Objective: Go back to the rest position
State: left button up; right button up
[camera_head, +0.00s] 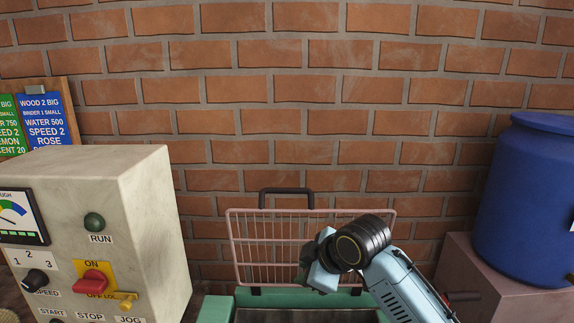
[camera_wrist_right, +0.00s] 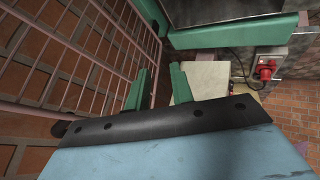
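My right arm comes in from the lower right of the head view, and its bent wrist (camera_head: 350,247) is in front of the pink wire guard. The right gripper's fingers are hard to make out there. In the right wrist view the gripper (camera_wrist_right: 159,82) shows two green fingers standing apart with nothing held between them. My left arm and gripper are in neither view.
A pink wire guard (camera_head: 266,243) stands on a green machine (camera_head: 216,309) against the brick wall. A control cabinet (camera_head: 150,215) with knobs stands at left, below recipe boards (camera_head: 44,118). A blue barrel (camera_head: 530,205) stands on a reddish block (camera_head: 460,262) at right.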

jog(key=s+d+f+m+g+h, duration=0.1)
jog(key=s+d+f+m, duration=0.2)
jog(key=s+f, duration=0.4)
jog(key=s+d+f+m, duration=0.3)
jog(key=s+f, duration=0.3)
jog(key=s, duration=0.2)
jog(key=s+d+f+m+g+h, duration=0.15)
jog(key=s+d+m, duration=0.35)
jog(key=s, duration=0.5)
jog(key=s+d+f+m+g+h, duration=0.1)
jog(key=s+d+f+m+h, duration=0.2)
jog(key=s+d, duration=0.55)
notch_tip(320, 180, down, 28)
jog(key=s+a+b, duration=0.2)
jog(key=s+b, duration=0.1)
jog(key=b, duration=0.1)
jog(key=s+d+f+n+g+b, duration=0.1)
jog(key=s+d+f+g+b, duration=0.1)
jog(key=s+f, duration=1.4)
notch_tip(320, 180, down, 2)
jog(key=shift+s+d+f+b, duration=0.1)
jog(key=shift+s+d+b, duration=0.05)
jog(key=shift+d+b, duration=0.4)
